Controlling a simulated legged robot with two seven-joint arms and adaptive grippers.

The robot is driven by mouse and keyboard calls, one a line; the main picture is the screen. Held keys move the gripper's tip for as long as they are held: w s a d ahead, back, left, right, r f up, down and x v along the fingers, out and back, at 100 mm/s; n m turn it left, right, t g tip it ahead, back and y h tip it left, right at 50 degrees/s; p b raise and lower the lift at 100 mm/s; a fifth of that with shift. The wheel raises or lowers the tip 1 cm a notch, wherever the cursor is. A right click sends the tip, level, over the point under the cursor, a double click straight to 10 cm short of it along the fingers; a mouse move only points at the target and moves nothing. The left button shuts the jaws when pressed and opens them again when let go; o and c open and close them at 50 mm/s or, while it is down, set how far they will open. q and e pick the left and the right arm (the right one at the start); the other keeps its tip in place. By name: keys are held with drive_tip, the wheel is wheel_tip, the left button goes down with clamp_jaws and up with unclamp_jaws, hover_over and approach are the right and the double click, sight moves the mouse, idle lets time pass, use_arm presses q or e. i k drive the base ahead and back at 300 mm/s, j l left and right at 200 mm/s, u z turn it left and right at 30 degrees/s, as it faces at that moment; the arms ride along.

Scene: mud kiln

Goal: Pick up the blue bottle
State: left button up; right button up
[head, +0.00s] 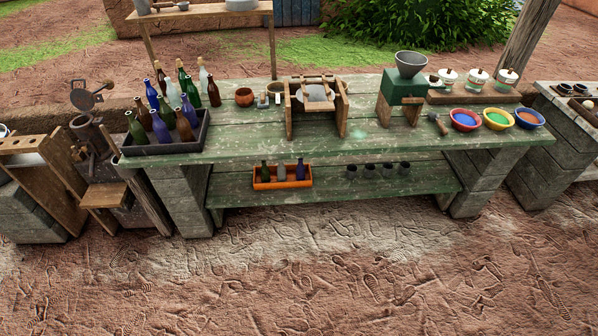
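Several blue bottles are in view. In the head view, one blue bottle (160,128) stands at the front of a dark tray (165,149) at the left end of the green table. Another blue bottle (189,110) stands at the tray's right side, and a third (152,96) is toward its back left. They are crowded among green, brown and clear bottles that partly hide one another. A blue bottle (300,172) also stands in an orange crate (283,185) on the lower shelf. Neither of my grippers is in view.
The green table (240,143) also bears a wooden-framed device (316,96), a green grinder (403,88), and coloured bowls (465,120). Small dark cups (370,171) stand on the lower shelf. A metal press (90,135) stands left of the table. The dirt ground in front is clear.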

sight(300, 169)
drive_tip(key=i+u, duration=0.25)
drive_tip(key=i, duration=0.75)
